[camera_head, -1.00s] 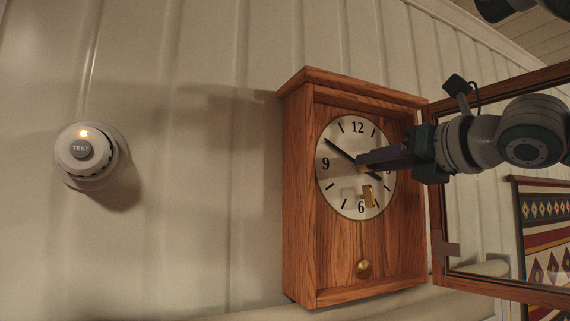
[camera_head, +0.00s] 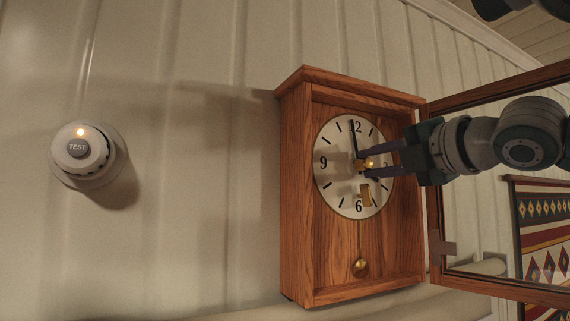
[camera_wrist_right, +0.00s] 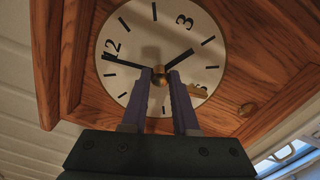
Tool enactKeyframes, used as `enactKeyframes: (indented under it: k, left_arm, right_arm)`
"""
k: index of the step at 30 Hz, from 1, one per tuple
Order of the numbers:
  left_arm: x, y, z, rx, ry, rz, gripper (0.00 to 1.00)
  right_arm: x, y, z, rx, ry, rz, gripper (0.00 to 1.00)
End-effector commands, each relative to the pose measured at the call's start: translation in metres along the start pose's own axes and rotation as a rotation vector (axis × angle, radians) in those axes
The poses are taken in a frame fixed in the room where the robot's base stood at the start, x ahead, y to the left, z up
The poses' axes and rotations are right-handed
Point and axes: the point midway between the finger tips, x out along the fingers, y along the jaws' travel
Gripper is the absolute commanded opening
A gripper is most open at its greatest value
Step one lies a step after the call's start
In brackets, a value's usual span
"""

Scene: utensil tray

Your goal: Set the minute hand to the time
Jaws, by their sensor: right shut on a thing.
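The wooden wall clock (camera_head: 303,200) has a round white dial (camera_head: 334,180). The black minute hand (camera_head: 354,138) points almost at the 12, slightly to its left; in the right wrist view it also lies close to the 12 (camera_wrist_right: 125,62). The shorter hour hand (camera_wrist_right: 180,58) points to about 4. My right gripper (camera_head: 364,162) is at the dial centre, its fingers one above the other, shut on the brass centre knob (camera_wrist_right: 160,76). The fingers cover part of the dial's right side near the 3. My left gripper is not seen.
The clock's glazed door (camera_head: 436,230) is swung open to the right, beside my right arm. A brass piece (camera_head: 366,195) sits low on the dial and a pendulum (camera_head: 361,267) hangs below. A round TEST device (camera_head: 78,152) is on the wall at left.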

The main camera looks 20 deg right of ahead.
Motion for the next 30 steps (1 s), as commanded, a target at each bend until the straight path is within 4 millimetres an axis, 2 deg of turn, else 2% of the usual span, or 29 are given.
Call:
enactKeyframes:
  k: [30]
  left_arm:
    - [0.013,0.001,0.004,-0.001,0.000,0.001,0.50]
  right_arm:
    - [0.001,-0.004,-0.002,0.969,-0.012,-0.002,0.00]
